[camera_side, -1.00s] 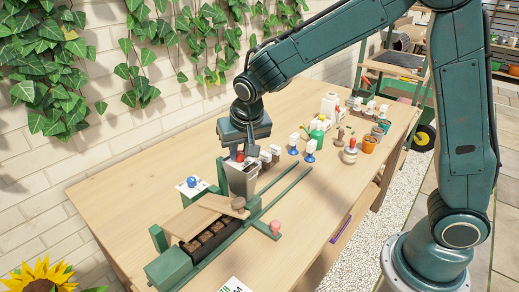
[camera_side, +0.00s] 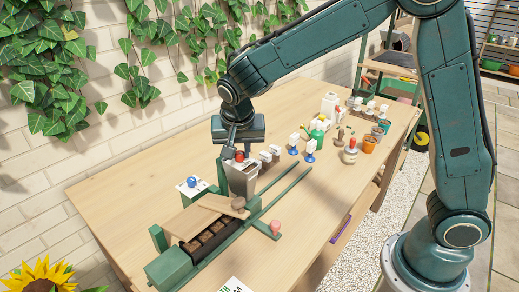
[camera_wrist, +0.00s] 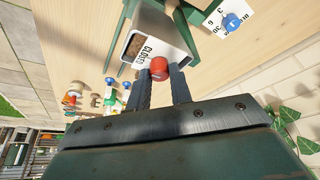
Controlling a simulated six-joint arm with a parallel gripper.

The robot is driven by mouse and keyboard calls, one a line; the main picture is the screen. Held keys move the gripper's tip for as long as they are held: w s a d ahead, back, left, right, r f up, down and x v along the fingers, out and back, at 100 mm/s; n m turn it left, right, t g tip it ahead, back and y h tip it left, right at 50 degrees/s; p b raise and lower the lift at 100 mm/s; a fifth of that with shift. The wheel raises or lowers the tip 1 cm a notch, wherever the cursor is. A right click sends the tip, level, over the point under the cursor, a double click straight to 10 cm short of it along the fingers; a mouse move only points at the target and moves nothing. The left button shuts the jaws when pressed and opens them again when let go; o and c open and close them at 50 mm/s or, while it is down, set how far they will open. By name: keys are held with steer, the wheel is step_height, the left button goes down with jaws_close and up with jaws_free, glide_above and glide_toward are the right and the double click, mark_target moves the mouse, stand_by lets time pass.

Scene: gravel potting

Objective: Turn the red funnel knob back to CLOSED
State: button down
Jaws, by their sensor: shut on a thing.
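The red knob (camera_side: 239,156) sits on the upper part of the grey funnel (camera_side: 243,182), which stands at the end of the green rail fixture. In the wrist view the knob (camera_wrist: 159,69) lies between the two fingertips of my gripper (camera_wrist: 160,77), and the gripper is shut on it. The funnel (camera_wrist: 166,32) shows there with dark lettering beside the knob, partly hidden; it looks like "CLOSED". Brown material shows inside the funnel's opening. I cannot tell the knob's pointing direction. In the side view my gripper (camera_side: 238,148) is directly above the funnel.
A white card with a blue dial (camera_side: 192,183) stands left of the funnel. A wooden board (camera_side: 200,215) and a row of dark soil blocks (camera_side: 207,240) lie in front. Small white-labelled bottles and pots, including an orange pot (camera_side: 370,144), stand behind to the right.

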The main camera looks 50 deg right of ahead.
steer(key=c, duration=1.3)
jaws_free()
steer(key=shift+o, duration=0.2)
steer(key=shift+r, duration=0.15)
steer(key=v, duration=1.3)
steer(key=shift+r, duration=0.35)
steer(key=shift+s+d, duration=0.15)
steer(key=s+d+r+n+t+y, duration=0.15)
steer(key=s+d+n, duration=0.25)
steer(key=s+d, duration=0.5)
steer(key=s+f+n+y, duration=0.1)
steer(key=s+n, duration=0.1)
steer(key=s, duration=0.5)
steer(key=s+f+n+y, duration=0.1)
steer(key=s+f+n, duration=0.1)
steer(key=s, duration=0.5)
steer(key=shift+d+f+n+t, duration=0.25)
steer(key=shift+n+t, duration=0.2)
steer(key=shift+n, duration=0.15)
